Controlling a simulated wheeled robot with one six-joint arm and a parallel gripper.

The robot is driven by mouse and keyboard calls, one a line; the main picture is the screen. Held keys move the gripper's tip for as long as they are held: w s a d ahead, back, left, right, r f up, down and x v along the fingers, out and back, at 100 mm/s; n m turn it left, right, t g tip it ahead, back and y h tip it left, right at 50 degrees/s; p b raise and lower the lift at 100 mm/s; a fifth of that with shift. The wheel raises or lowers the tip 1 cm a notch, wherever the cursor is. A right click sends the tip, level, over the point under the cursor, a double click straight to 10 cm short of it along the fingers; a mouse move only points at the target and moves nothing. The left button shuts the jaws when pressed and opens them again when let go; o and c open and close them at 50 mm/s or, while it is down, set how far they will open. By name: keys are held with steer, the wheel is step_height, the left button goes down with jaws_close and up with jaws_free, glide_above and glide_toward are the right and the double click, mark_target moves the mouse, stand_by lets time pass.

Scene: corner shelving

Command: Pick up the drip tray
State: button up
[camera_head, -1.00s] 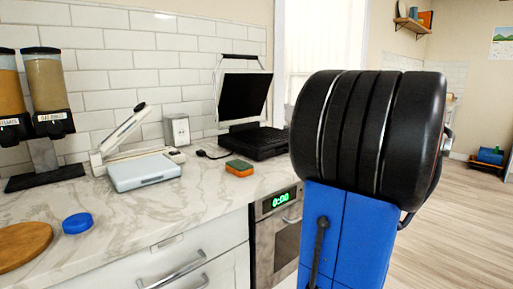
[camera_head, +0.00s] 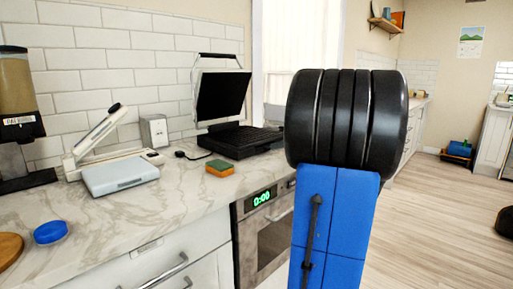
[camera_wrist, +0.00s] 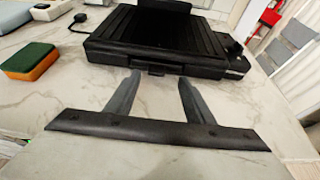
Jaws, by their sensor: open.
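The black contact grill (camera_head: 238,141) stands open on the marble counter, its lid raised. It also shows in the wrist view (camera_wrist: 155,35), with its front edge facing me. A small black drawer-like part with a handle, which looks like the drip tray (camera_wrist: 157,69), sits in the middle of that front edge. My gripper (camera_wrist: 160,76) is open and empty. Its two grey fingers point at the tray, one towards each side of it; I cannot tell whether they touch it. My gripper is not visible in the head view.
An orange and green sponge (camera_head: 220,168) lies left of the grill. A white kitchen scale (camera_head: 120,176), a blue lid (camera_head: 51,232) and a dispenser (camera_head: 22,90) are further left. The oven (camera_head: 262,232) is under the counter. Open floor (camera_head: 450,215) lies to the right.

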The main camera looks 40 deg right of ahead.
mark_target(267, 147)
steer(key=shift+a+x, duration=0.2)
steer(key=shift+x, duration=0.95)
steer(key=shift+a+x, duration=0.2)
steer(key=shift+x, duration=0.95)
steer(key=shift+w, duration=0.45)
jaws_close()
